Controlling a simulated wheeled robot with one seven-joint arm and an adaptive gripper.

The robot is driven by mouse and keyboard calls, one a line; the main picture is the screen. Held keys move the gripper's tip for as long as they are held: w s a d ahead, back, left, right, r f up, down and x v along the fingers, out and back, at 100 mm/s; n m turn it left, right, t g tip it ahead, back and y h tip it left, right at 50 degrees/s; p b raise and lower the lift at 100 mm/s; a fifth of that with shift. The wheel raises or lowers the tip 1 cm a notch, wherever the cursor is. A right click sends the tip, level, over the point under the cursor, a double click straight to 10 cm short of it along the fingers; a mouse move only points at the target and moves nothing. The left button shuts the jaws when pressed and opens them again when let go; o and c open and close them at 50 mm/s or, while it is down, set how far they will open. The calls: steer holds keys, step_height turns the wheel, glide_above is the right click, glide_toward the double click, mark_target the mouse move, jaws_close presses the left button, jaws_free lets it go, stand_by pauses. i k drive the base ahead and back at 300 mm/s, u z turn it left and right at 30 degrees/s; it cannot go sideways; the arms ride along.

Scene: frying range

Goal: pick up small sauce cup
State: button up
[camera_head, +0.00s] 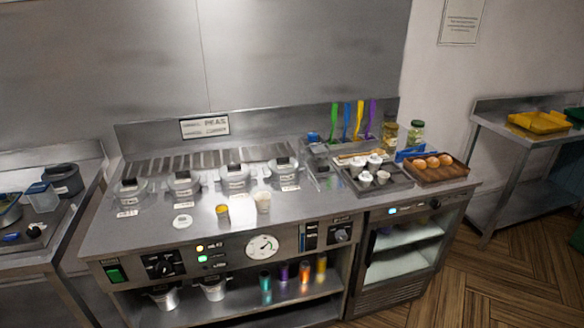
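Several small whitish cups stand on a dark tray (399,182) at the right of the steel counter. One cup (365,179) is at the tray's front, a second cup (382,177) is just right of it, and lidded-looking ones (374,161) are behind. A small amber-coloured cup (222,211) and a taller cream cup (263,202) stand near the counter's front middle. I cannot tell which of these is the small sauce cup. My gripper is not in view.
The steel counter (330,205) is clear along its front right. Labelled tubs (234,177) line its back left. A brown tray (458,168) of round brown items, jars (415,132) and coloured utensils (348,120) crowd the right. A side table (505,130) stands apart.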

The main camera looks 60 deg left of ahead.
mark_target(221, 210)
steer(key=z, duration=1.45)
steer(key=k, duration=2.7)
steer(key=u, duration=1.3)
